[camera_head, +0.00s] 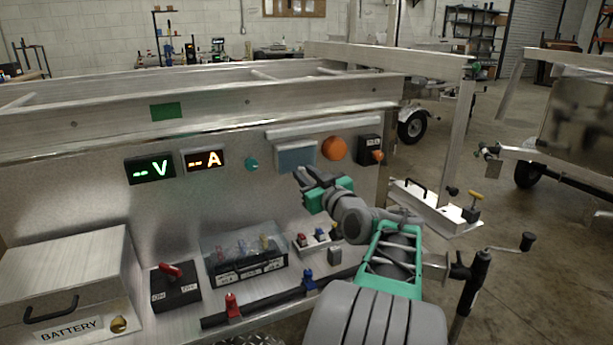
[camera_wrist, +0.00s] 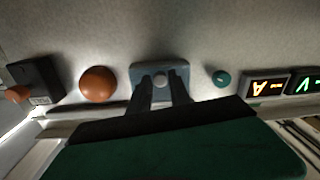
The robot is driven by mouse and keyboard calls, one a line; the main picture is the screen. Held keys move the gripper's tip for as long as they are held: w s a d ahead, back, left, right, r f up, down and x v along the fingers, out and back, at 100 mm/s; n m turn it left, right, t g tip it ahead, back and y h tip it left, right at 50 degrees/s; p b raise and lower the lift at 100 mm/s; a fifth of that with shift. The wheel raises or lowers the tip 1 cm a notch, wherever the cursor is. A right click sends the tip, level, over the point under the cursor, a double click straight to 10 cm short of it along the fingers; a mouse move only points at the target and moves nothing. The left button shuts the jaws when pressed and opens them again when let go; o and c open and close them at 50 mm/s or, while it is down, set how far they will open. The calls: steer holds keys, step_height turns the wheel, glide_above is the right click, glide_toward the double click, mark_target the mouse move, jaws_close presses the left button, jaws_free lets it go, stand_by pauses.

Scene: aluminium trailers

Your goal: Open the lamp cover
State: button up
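A blue-grey rectangular plate (camera_head: 296,157), which looks like the lamp cover, is on the trailer's upright metal panel. It is left of a round orange part (camera_head: 333,148). In the wrist view, which is upside down, the plate (camera_wrist: 138,72) has a small pale round knob (camera_wrist: 160,80). My gripper (camera_head: 300,174) is in front of the plate's lower part. In the wrist view, its two dark fingers are apart, with the knob showing between their tips. I cannot tell whether they touch it. The fingers hide part of the plate.
A long grey ledge (camera_head: 345,124) runs above the plate. A teal knob (camera_head: 251,164) and lit V (camera_head: 151,168) and A (camera_head: 204,160) displays are to its left. A black box with an orange knob (camera_head: 376,156) is at right. A clear-covered box (camera_head: 245,255) stands below.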

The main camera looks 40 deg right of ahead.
jaws_close()
stand_by(1.0)
